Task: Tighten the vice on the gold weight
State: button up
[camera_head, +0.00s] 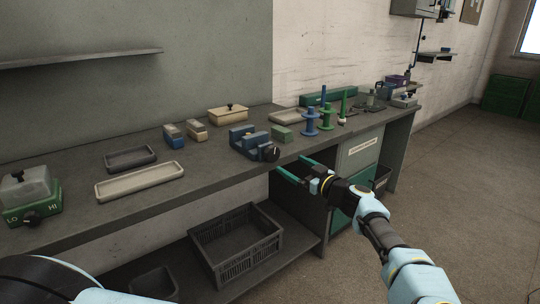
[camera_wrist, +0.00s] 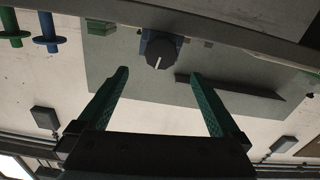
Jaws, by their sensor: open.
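The blue vice (camera_head: 243,138) stands near the front edge of the grey bench. Its dark round knob (camera_head: 269,152) faces the front; in the wrist view the knob (camera_wrist: 161,53) shows a white pointer line. The gold weight is too small to make out surely; a small tan patch shows between the vice jaws. My gripper (camera_head: 290,164) is open and empty, just in front of the bench edge, a little below and right of the knob. In the wrist view my gripper (camera_wrist: 159,74) has its green fingers spread, with the knob beyond the gap, apart from both.
A green block (camera_head: 283,133) sits right of the vice, then blue and green spools (camera_head: 326,118). Trays (camera_head: 140,181), small blocks and a LO/HI box (camera_head: 31,205) stand to the left. A dark crate (camera_head: 236,245) is on the lower shelf. The floor at right is clear.

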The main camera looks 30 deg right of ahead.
aim_at(274, 155)
jog(key=w+p, duration=0.1)
jog(key=w, duration=0.2)
jog(key=w+a+p, duration=0.1)
jog(key=w, duration=0.2)
jog(key=w+a+p, duration=0.1)
jog(key=w, duration=0.2)
jog(key=c, duration=1.3)
jog(key=shift+f, duration=0.1)
